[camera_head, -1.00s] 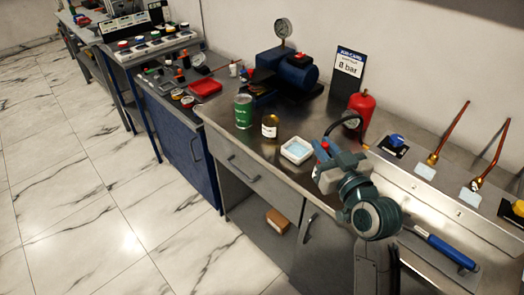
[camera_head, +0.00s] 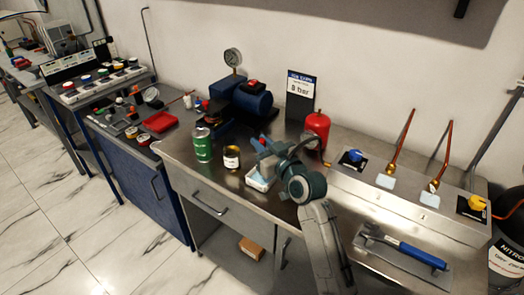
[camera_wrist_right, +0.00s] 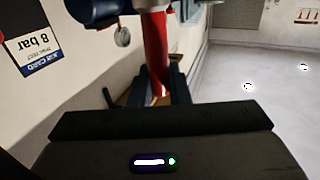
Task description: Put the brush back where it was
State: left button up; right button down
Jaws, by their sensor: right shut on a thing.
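My right gripper (camera_head: 263,145) is above the steel bench, close to the white dish of pale blue liquid (camera_head: 256,187), which it partly hides. It is shut on a red-handled thing, seen between the fingers in the right wrist view (camera_wrist_right: 156,50); I take this to be the brush (camera_head: 263,139). Its bristle end does not show clearly. A dark amber jar with a white label (camera_head: 232,160) and a green can (camera_head: 202,146) stand just left of the gripper. My left gripper is not in view.
A red bottle (camera_head: 317,131) and the 8 bar sign (camera_head: 300,95) stand behind. A blue compressor (camera_head: 250,98) is at the back. A blue-handled tool (camera_head: 422,256) lies on a grey plate at the front right. Copper pipes (camera_head: 401,143) rise on the right.

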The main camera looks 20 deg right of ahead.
notch_tip(320, 180, down, 3)
jog(key=shift+f+p, duration=0.2)
jog(key=shift+p, duration=0.1)
jog(key=shift+f, duration=0.1)
jog(key=shift+f, duration=0.15)
jog(key=c, duration=1.4)
grip_release()
jog(key=shift+o, duration=0.2)
